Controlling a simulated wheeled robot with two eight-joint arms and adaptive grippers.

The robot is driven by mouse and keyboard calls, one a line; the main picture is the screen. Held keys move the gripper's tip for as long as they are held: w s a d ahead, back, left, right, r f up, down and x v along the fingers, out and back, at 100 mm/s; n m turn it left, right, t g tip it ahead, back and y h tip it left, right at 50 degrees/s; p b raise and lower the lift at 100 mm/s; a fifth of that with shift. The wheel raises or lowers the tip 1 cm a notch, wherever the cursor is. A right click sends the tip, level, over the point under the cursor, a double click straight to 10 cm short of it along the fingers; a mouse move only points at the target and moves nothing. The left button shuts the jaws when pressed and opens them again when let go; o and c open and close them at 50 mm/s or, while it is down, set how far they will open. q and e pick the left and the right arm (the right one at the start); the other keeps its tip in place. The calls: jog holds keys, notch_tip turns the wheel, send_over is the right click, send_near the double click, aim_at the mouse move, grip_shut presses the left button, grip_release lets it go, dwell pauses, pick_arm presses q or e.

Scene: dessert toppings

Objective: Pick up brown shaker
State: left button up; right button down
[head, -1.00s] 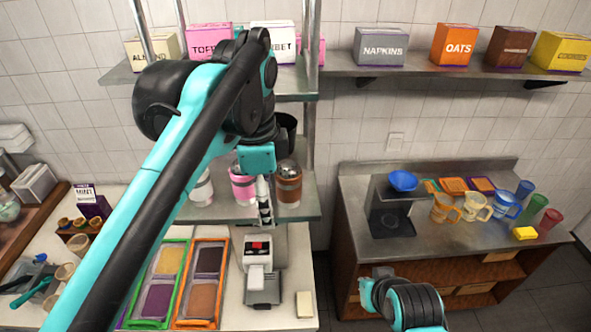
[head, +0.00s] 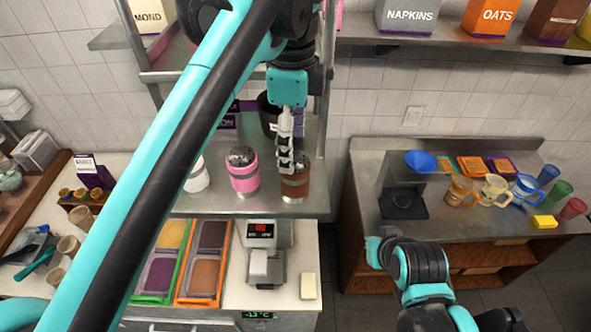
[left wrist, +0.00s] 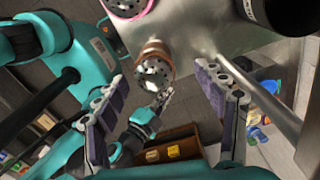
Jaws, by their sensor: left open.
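The brown shaker (head: 296,188) stands upright on the metal shelf, right of the pink shaker (head: 243,172). My left gripper (head: 285,158) is in front of its upper part in the head view and partly hides it. In the left wrist view the brown shaker (left wrist: 154,68) shows its perforated metal top between the two spread fingers of my left gripper (left wrist: 160,85). The fingers are apart and empty, with no contact visible. My right arm is at the lower right of the head view. My right gripper (left wrist: 158,103) seems to show small in the left wrist view, its jaw state unclear.
A white shaker (head: 197,177) stands left of the pink one, partly behind my arm. A dark container (head: 268,115) is behind the brown shaker. A shelf post (head: 324,125) rises close on the right. Topping trays (head: 203,265) and a scale (head: 262,262) are below.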

aim_at(294, 176)
pick_arm(q)
jog(key=shift+s+f, duration=0.7)
jog(key=shift+s, duration=0.05)
jog(key=f, duration=0.3)
jog(key=f+p, duration=0.1)
jog(key=f, duration=0.1)
jog(key=shift+w+d+f, duration=0.15)
jog(key=shift+w+f, duration=0.15)
jog(key=shift+w, duration=0.05)
jog(key=shift+s+f, duration=0.2)
jog(key=shift+s, duration=0.05)
jog(key=shift+w, duration=0.2)
jog(key=c, duration=0.8)
jog(key=shift+s, duration=0.1)
jog(key=c, duration=0.5)
